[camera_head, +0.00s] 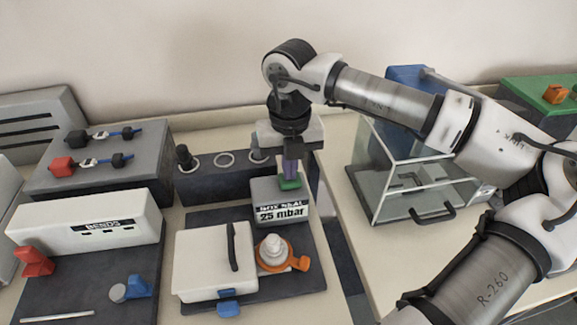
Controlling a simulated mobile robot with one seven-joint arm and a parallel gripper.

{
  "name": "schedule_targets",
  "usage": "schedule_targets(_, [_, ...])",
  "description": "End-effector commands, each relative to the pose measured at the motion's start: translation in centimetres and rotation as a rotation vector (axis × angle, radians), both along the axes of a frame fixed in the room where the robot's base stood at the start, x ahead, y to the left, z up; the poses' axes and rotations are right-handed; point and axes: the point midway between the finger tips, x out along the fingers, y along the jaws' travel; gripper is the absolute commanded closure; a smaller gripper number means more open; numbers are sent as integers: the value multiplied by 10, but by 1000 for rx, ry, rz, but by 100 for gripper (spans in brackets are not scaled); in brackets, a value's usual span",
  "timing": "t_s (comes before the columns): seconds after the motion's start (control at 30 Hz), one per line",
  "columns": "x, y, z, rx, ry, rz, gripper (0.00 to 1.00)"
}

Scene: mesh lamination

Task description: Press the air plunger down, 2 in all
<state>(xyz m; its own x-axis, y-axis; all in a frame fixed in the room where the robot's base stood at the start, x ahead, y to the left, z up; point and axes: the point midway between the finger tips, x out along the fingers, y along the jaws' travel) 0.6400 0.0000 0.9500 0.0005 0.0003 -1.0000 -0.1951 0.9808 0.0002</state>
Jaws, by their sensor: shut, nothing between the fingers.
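A grey box (279,208) carries a label that reads "25 mbar"; the line above it is hard to read. A green piece (290,184) sits on top of this box and appears to be the air plunger. My gripper (290,176) points straight down over it, shut and empty. Its fingertips are at the green piece and seem to touch it, but I cannot tell how far the piece is pressed. The gripper's fingers hide part of it.
A white lidded box (214,262) and an orange ring with a white knob (274,252) stand in front. A dark rack (225,182) is behind left. A glass-walled case (415,185) stands right, under my arm. The "BENDS" box (85,226) is left.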

Motion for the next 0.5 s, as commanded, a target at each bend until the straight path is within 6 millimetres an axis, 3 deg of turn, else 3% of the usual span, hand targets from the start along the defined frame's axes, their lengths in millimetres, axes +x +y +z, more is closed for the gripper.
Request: schedule_targets(0.5, [0, 0, 47, -1, 1, -1, 100])
